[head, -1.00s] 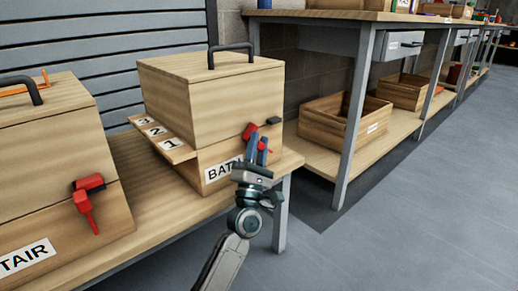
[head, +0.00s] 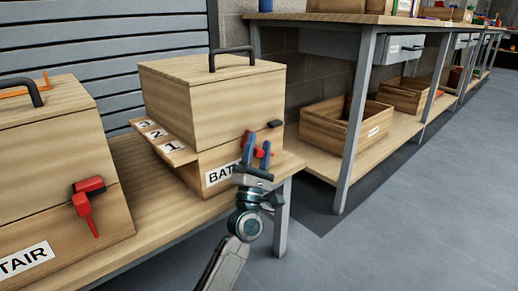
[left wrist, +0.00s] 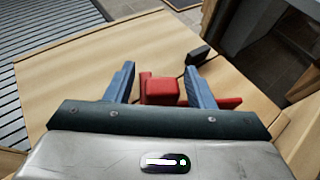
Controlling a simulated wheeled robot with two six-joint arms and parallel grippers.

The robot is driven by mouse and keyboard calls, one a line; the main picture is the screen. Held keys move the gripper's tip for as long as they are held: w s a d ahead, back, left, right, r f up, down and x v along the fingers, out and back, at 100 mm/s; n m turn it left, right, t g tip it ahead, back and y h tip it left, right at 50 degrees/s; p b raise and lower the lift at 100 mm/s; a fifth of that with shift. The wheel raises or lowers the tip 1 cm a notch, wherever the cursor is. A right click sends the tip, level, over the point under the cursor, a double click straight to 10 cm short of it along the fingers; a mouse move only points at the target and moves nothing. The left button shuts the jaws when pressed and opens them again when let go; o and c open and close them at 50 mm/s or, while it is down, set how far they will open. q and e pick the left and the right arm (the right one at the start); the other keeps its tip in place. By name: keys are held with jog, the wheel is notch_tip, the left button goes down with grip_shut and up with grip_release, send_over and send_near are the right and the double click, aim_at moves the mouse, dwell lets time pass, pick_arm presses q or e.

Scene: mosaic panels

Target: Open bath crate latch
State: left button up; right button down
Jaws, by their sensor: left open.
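The BATH crate (head: 212,100) is a closed wooden box with a black top handle and a partly hidden label, standing on a low bench. Its red latch (head: 262,153) is low on the front, partly hidden by my fingers, below a small black catch (head: 275,124). In the left wrist view, a red latch block (left wrist: 160,89) is between the blue fingers, and another red part (left wrist: 229,102) shows beyond the right finger. The black catch (left wrist: 197,53) is apart from the red block. My left gripper (head: 256,149) is open around the red block; contact is unclear. My right gripper is not in view.
A STAIR crate (head: 50,150) with its own red latch (head: 88,195) stands to the left. A numbered wooden ledge (head: 163,142) juts from the BATH crate's left side. A workbench (head: 345,17) with open wooden boxes below is at right. The floor at front right is clear.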

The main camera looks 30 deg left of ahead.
pick_arm(q)
jog(key=v, duration=1)
jog(key=shift+s+f, duration=0.3)
jog(key=shift+d, duration=0.1)
